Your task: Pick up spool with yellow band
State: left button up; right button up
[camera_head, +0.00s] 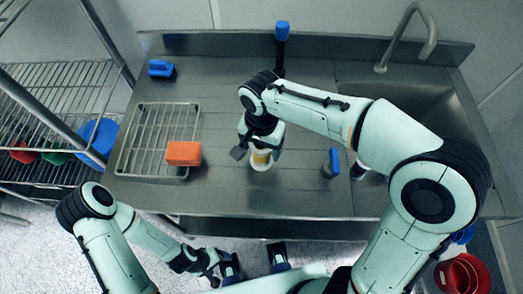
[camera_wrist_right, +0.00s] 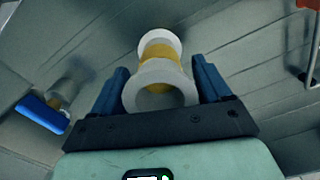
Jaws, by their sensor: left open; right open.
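The white spool with a yellow band (camera_head: 261,158) stands on the steel counter in the head view, partly hidden by my right gripper (camera_head: 258,150). In the right wrist view the spool (camera_wrist_right: 160,62) lies between the two blue fingers of my right gripper (camera_wrist_right: 160,85). The fingers are open, with a finger on each side of it. I cannot tell whether either finger touches it. My left gripper (camera_head: 215,268) is low in the head view, in front of the counter and away from the spool. It is open.
A wire rack (camera_head: 135,142) with an orange block (camera_head: 184,153) lies left on the counter. A blue-topped item (camera_head: 331,162) stands right of the spool. A blue-handled brush (camera_head: 161,69) is at the back left. The sink (camera_head: 425,105) is at the right.

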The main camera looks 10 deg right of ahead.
jog(key=c, duration=0.9)
jog(key=shift+r, duration=0.15)
pick_arm(q)
jog(key=r+p, duration=0.1)
jog(key=w+r+p, duration=0.1)
jog(key=r, duration=0.1)
jog(key=w+r+p, duration=0.1)
jog(key=p, duration=0.1)
jog(key=shift+r, duration=0.35)
pick_arm(e)
notch_tip(320, 180, up, 20)
